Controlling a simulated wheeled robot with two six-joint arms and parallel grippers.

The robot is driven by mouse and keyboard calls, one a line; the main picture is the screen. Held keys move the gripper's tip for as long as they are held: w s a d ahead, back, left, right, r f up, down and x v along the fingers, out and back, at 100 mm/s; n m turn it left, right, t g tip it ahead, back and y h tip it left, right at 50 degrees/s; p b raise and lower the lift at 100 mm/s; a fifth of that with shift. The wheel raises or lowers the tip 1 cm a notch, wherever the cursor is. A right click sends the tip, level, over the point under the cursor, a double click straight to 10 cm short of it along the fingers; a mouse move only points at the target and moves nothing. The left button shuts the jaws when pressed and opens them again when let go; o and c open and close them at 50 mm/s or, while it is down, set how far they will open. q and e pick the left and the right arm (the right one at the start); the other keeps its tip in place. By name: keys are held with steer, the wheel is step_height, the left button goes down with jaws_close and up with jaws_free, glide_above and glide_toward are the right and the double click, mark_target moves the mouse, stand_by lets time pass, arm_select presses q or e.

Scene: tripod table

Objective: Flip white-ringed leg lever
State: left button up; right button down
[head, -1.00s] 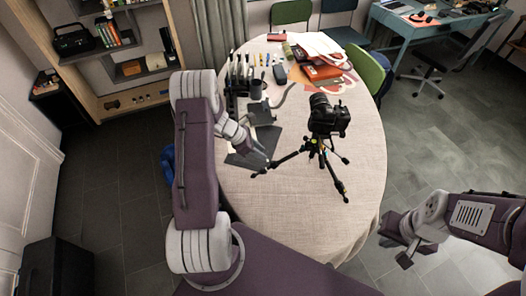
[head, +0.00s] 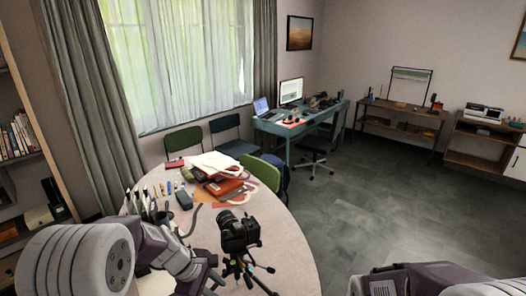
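The black camera (head: 238,232) stands upright on its small tripod (head: 240,266) on the round cloth-covered table (head: 290,255). One tripod leg with orange and yellow marks reaches toward the lower right. The lower parts of the other legs are cut off by the bottom edge. I cannot make out a white ring or its lever at this size. My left gripper (head: 210,284) is low in the picture, just left of the tripod, partly cut off. Its fingers are too unclear to tell open from shut. My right arm shows at the bottom right, but its gripper is outside the view.
Pens and dark holders (head: 150,208) stand at the table's left. Papers and a red book (head: 224,187) lie toward the back. A green chair (head: 262,172) stands behind the table. The tabletop right of the camera is clear, with open floor beyond.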

arm_select(q)
steer(key=s+a+f+m+y, duration=0.1)
steer(key=s+a+m+y, duration=0.1)
steer(key=s+m, duration=0.4)
steer(key=s+a+m+g+y, duration=0.1)
steer(key=s+a+m+y, duration=0.1)
steer(key=s+m, duration=0.5)
steer(key=shift+a+f+m, duration=0.25)
steer(key=shift+f+m, duration=0.1)
steer(key=shift+m, duration=0.35)
steer(key=shift+s+d+r, duration=0.1)
steer(key=shift+s, duration=0.1)
jaws_close()
arm_select(e)
steer(key=shift+s+a, duration=0.15)
steer(key=shift+s, duration=0.05)
